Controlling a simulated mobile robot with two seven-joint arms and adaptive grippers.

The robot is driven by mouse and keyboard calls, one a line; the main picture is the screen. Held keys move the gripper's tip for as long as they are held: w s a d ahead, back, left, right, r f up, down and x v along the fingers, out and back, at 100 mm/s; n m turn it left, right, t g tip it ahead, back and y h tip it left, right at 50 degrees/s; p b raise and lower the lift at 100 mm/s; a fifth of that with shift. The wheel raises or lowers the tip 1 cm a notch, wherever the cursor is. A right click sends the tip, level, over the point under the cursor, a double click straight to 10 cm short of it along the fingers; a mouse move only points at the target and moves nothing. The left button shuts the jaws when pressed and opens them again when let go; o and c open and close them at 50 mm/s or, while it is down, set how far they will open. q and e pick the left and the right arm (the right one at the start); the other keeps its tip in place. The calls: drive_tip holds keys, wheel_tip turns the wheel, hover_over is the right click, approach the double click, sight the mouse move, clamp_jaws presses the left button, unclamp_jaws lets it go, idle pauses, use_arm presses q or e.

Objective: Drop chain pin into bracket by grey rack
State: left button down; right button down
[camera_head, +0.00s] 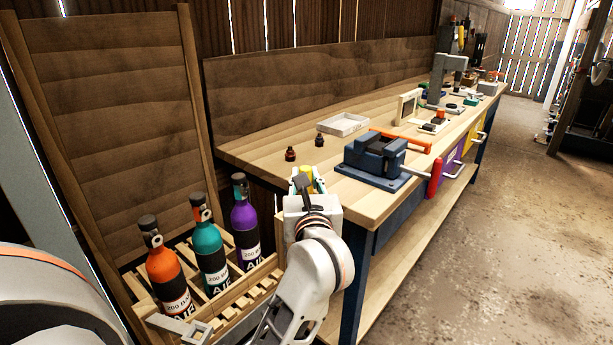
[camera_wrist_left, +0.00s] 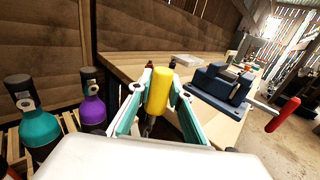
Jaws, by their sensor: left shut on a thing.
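My left gripper (camera_head: 305,178) is near the front left corner of the workbench, apart from the bottles. Its fingers (camera_wrist_left: 157,105) are shut on a yellow cylinder, taken to be the chain pin (camera_wrist_left: 159,88); its yellow top also shows in the head view (camera_head: 306,172). A dark part shows below the yellow in the wrist view; the lower end is hidden by the gripper. A flat grey metal bracket with a square opening (camera_head: 186,328) sits at the front of the wooden bottle rack, low and left of my gripper. My right gripper is not in view.
Orange (camera_head: 168,275), teal (camera_head: 210,255) and purple (camera_head: 244,230) bottles stand in the wooden rack (camera_head: 255,278). The workbench (camera_head: 263,155) holds a blue vise (camera_head: 375,160) with a red handle, a white tray (camera_head: 343,124) and two small dark fittings. Floor at right is clear.

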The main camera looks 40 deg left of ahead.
use_arm(q)
drive_tip(key=shift+f, duration=0.45)
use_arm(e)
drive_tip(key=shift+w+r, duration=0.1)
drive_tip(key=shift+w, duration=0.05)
use_arm(q)
drive_tip(key=shift+f+b, duration=0.4)
drive_tip(key=shift+b, duration=0.05)
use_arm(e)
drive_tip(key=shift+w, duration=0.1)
use_arm(q)
drive_tip(key=shift+f, duration=0.45)
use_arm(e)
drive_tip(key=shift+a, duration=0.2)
use_arm(q)
drive_tip(key=shift+f+b, duration=0.35)
drive_tip(key=shift+b, duration=0.1)
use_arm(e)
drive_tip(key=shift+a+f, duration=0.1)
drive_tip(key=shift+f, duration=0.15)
use_arm(q)
drive_tip(key=shift+f, duration=0.15)
drive_tip(key=shift+f, duration=0.2)
drive_tip(key=shift+f+b, duration=0.2)
drive_tip(key=shift+b, duration=0.15)
drive_tip(key=shift+f, duration=0.1)
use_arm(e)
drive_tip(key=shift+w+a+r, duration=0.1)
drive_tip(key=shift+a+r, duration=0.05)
